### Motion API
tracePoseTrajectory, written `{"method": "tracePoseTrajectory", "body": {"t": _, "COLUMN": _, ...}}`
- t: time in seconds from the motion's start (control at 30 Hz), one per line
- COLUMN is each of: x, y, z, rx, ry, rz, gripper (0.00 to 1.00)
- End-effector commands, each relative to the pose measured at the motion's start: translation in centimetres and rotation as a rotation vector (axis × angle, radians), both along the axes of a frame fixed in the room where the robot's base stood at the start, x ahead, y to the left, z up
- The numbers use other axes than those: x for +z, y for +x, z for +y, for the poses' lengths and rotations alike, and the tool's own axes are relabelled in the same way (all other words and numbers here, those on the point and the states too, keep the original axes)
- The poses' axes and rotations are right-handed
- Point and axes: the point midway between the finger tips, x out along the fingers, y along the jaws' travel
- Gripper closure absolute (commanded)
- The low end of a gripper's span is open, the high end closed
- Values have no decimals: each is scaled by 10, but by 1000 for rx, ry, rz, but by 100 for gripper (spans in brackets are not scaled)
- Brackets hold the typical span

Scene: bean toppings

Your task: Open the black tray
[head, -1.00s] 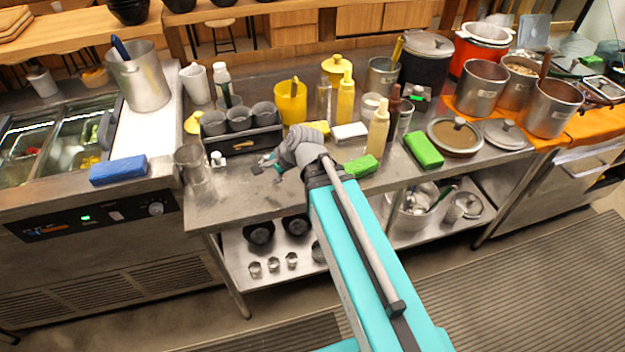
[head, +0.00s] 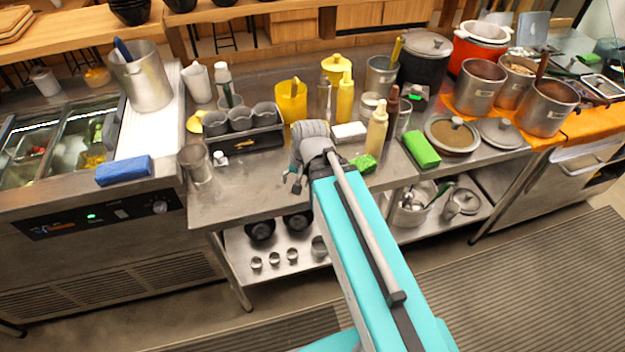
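The black tray (head: 268,140) stands on the steel counter, left of my gripper. It is a low black box with several grey cups (head: 240,117) in its top. Its front faces me and carries a small handle (head: 239,145). The tray looks closed. My gripper (head: 291,184) points down over the counter's front part, right of the tray and nearer to me, apart from it. Its small fingertips look spread, with nothing between them. My wrist hides part of the counter behind it.
A metal cup (head: 195,163) and a small white-capped jar (head: 220,158) stand left of the tray. A yellow container (head: 292,100) is behind its right end. Bare counter (head: 245,190) lies before the tray.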

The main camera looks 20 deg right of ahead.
Motion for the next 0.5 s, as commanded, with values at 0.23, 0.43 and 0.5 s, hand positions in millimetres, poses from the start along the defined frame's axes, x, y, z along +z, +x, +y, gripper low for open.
{"method": "tracePoseTrajectory", "body": {"t": 0.23, "x": 7, "y": -14, "z": -18, "rx": 161, "ry": -99, "rz": 39, "gripper": 25}}
{"method": "tracePoseTrajectory", "body": {"t": 0.43, "x": 11, "y": -24, "z": -30, "rx": 273, "ry": -161, "rz": 73, "gripper": 25}}
{"method": "tracePoseTrajectory", "body": {"t": 0.5, "x": 12, "y": -26, "z": -33, "rx": 301, "ry": -176, "rz": 83, "gripper": 25}}
